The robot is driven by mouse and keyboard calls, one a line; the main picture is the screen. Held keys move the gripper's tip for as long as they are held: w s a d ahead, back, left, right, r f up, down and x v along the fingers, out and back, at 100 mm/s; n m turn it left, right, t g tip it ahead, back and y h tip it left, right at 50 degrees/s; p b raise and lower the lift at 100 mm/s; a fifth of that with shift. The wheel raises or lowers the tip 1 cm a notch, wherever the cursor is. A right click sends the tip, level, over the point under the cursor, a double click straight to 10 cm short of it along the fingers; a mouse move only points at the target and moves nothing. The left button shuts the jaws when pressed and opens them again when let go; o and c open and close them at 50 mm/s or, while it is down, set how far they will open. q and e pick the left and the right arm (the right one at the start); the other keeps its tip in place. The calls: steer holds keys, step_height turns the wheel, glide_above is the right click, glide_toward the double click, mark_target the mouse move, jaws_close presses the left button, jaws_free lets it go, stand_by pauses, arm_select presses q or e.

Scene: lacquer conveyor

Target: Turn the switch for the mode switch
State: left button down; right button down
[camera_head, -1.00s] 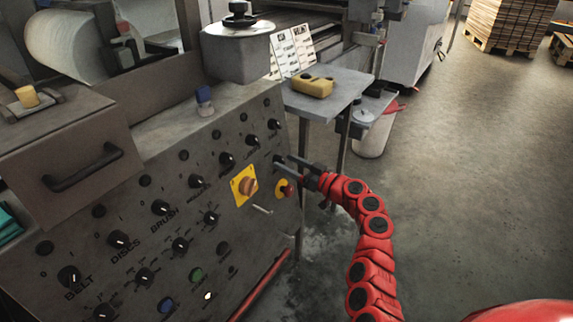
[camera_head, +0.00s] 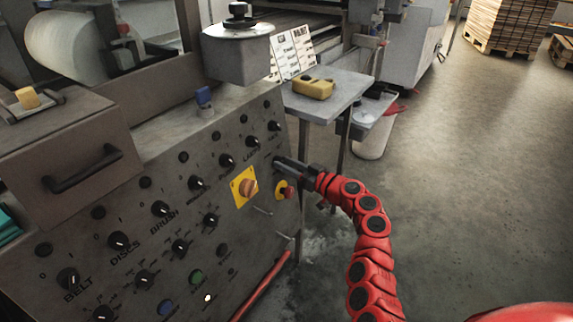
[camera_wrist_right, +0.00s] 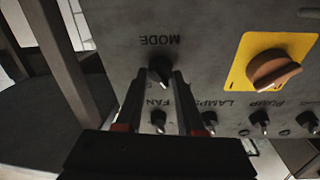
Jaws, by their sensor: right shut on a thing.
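The mode switch (camera_wrist_right: 160,70) is a small black knob under the upside-down label MODE in the right wrist view. My right gripper (camera_wrist_right: 160,84) is shut on this knob, with one dark finger on each side of it. In the head view my right gripper (camera_head: 277,162) reaches the right edge of the grey control panel (camera_head: 130,205), and the fingers hide the knob there. My left gripper is not in view.
A yellow plate with an orange rotary switch (camera_head: 247,187) and a red emergency button (camera_head: 287,192) sit close below the gripper. Several other black knobs fill the panel. A small grey table (camera_head: 335,88) stands behind. Open floor (camera_head: 470,170) lies to the right.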

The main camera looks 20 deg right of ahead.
steer(key=shift+m, duration=0.9)
steer(key=m+p, duration=0.1)
steer(key=m+h+p, duration=0.1)
steer(key=shift+r+m, duration=0.25)
steer(key=shift+m, duration=0.15)
steer(key=m+h+p, duration=0.1)
steer(key=m+p, duration=0.3)
steer(key=shift+r+m+p, duration=0.1)
steer(key=shift+m+p, duration=0.2)
steer(key=shift+m, duration=0.1)
steer(key=m+p, duration=0.3)
steer(key=shift+m+g, duration=0.3)
steer(key=shift+f+h, duration=0.2)
steer(key=shift+h, duration=0.1)
